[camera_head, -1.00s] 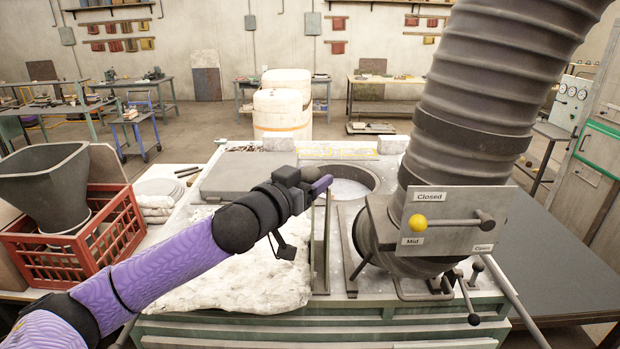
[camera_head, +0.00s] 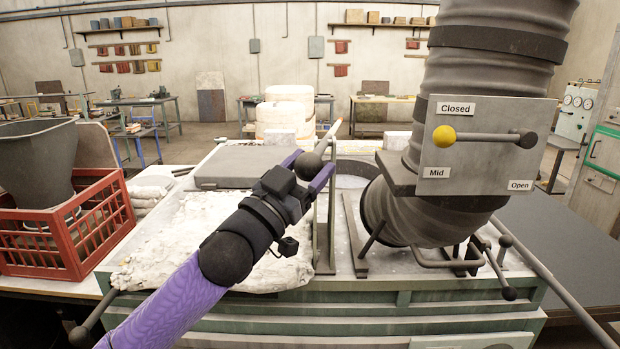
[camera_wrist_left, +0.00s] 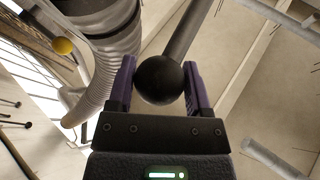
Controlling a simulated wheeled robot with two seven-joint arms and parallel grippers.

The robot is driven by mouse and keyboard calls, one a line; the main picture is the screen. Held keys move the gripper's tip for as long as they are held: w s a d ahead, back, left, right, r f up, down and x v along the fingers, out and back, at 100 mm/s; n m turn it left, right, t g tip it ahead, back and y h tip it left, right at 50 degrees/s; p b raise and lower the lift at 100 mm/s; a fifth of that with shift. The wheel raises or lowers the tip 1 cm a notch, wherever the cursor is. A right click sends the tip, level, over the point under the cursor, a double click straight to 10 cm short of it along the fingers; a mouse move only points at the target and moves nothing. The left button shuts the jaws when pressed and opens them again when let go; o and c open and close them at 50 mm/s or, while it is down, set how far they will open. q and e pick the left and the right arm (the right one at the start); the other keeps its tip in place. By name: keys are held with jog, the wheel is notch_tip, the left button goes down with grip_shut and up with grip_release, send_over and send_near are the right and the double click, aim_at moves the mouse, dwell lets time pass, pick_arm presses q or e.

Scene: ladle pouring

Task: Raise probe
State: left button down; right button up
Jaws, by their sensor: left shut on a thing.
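The probe (camera_head: 329,139) looks like a slim rod with a dark ball (camera_head: 309,166) at its near end. The rod points up and away to the right in the head view, near the narrow upright stand. My left gripper (camera_head: 307,168) has purple fingers on both sides of the ball and is shut on it. In the left wrist view the ball (camera_wrist_left: 160,81) sits between the fingers, and the rod (camera_wrist_left: 188,32) runs up from it. The rod's far end is hard to make out. My right gripper is out of view.
A thick ribbed duct (camera_head: 490,75) stands close on the right. Its panel (camera_head: 480,165) reads Closed, Mid and Open, with a yellow-knobbed lever (camera_head: 480,136). A round opening (camera_head: 352,172) lies behind the stand (camera_head: 325,225). A red crate (camera_head: 95,235) is at left.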

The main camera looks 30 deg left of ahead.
pick_arm(q)
jog(key=shift+f, duration=0.25)
jog(key=shift+c, duration=2.2)
grip_release()
jog(key=o, duration=0.4)
jog(key=shift+r, duration=0.1)
jog(key=shift+s+f, duration=0.25)
jog(key=shift+s, duration=0.05)
jog(key=b+v, duration=0.3)
jog(key=v, duration=0.6)
jog(key=shift+s, duration=0.15)
